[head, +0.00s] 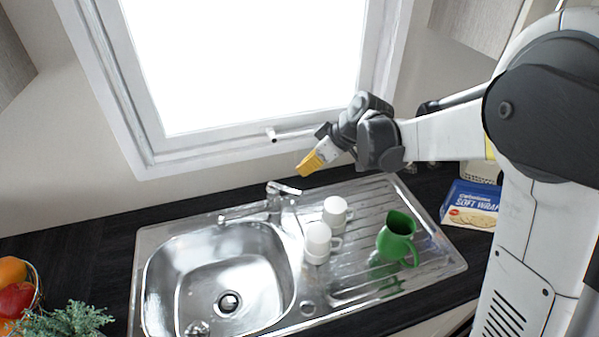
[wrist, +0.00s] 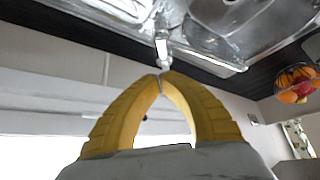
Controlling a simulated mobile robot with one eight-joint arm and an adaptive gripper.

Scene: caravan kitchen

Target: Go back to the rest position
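My gripper (head: 309,164) is raised above the back edge of the sink unit, in front of the window, with its yellow fingers pointing down and to the left. In the wrist view my gripper (wrist: 163,74) has its two yellow fingertips together at the tip, with nothing between them. The tap (head: 270,203) stands below it in the head view, apart from it. In the wrist view the tap (wrist: 163,47) appears just beyond the fingertips.
A wraps packet (head: 470,205) lies at right. A fruit bowl (head: 40,286) and a plant (head: 62,320) are at left. The window (head: 155,150) is behind.

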